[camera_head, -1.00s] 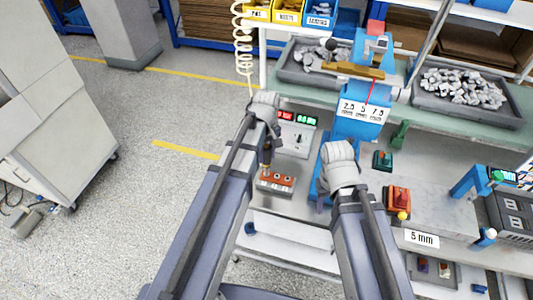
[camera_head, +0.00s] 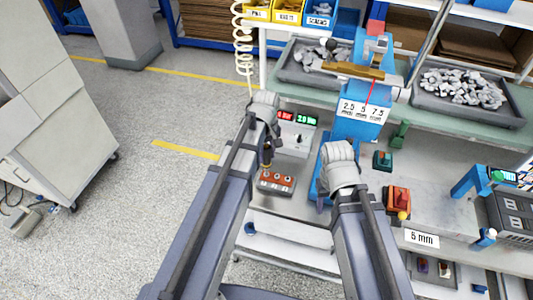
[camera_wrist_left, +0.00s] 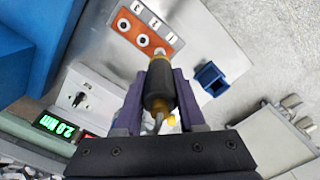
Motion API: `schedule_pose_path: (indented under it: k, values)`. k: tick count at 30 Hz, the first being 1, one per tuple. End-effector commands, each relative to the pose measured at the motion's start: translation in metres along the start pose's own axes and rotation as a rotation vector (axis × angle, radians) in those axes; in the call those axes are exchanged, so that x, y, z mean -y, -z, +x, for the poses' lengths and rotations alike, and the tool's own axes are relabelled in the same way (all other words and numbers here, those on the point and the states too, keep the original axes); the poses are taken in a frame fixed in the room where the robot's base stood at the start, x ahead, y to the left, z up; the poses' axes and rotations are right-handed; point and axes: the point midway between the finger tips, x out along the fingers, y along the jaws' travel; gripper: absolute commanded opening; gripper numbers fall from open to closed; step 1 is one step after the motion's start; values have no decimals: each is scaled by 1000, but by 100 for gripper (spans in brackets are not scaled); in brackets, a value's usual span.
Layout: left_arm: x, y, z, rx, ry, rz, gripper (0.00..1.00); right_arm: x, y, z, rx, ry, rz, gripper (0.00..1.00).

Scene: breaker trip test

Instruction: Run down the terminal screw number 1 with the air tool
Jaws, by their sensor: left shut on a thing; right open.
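My left gripper (camera_head: 267,150) is shut on the air tool (camera_wrist_left: 160,88), a black body with a yellow collar. The tool points down at the terminal block (camera_head: 282,182), a grey block with an orange-red top and several round screw holes. In the left wrist view the block (camera_wrist_left: 133,28) lies just past the tool, whose tip is over the hole at the block's near end. I cannot tell whether the tip touches the screw. My right gripper (camera_head: 322,198) is open beside the blue stand, its fingers partly hidden by its wrist.
A control box (camera_head: 294,138) behind the block has a red display and a green one reading 2.0 Nm. A coiled cream hose (camera_head: 243,45) hangs above. The blue press (camera_head: 359,110) stands to the right. A blue holder (camera_wrist_left: 210,78) sits near the bench edge.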

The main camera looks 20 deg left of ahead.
Motion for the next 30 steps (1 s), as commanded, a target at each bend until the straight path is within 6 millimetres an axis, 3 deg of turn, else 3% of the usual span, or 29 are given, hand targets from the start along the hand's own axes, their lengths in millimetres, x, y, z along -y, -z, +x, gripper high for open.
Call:
schedule_pose_path:
  k: [16,30]
  values:
    - [0,-1,-3,2,1,0,0,0,0,-3,0,0,0,50]
    - [0,0,-46,1,0,0,0,-4,-3,-46,0,1,5,50]
